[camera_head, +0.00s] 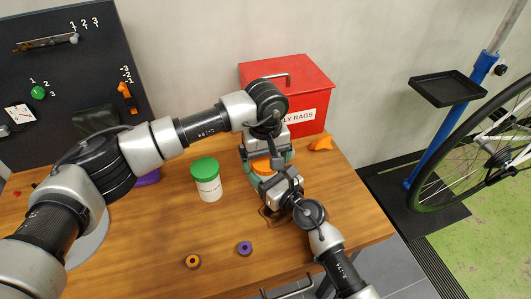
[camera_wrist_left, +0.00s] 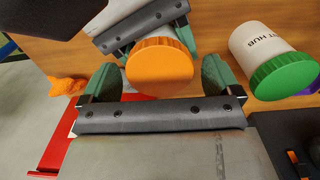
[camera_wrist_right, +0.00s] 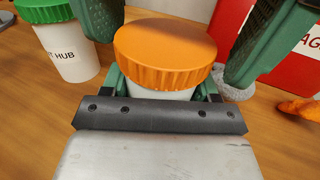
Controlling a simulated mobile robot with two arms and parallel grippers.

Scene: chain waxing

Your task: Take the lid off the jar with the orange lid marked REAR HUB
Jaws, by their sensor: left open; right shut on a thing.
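The jar with the orange lid (camera_head: 262,168) stands on the table in front of the red box. Its white body (camera_wrist_right: 160,94) shows just under the lid in the right wrist view; its marking is hidden. My right gripper (camera_wrist_right: 160,88) is shut on the jar body, below the lid. My left gripper (camera_wrist_left: 157,72) is open above the jar, with one green finger on each side of the orange lid and visible gaps. The lid sits on the jar.
A white jar with a green lid (camera_head: 205,180) stands left of the orange-lidded jar. The red rags box (camera_head: 290,85) is close behind. An orange cloth-like lump (camera_head: 321,143) lies to the right. Orange (camera_head: 193,261) and purple (camera_head: 245,248) rings lie near the front.

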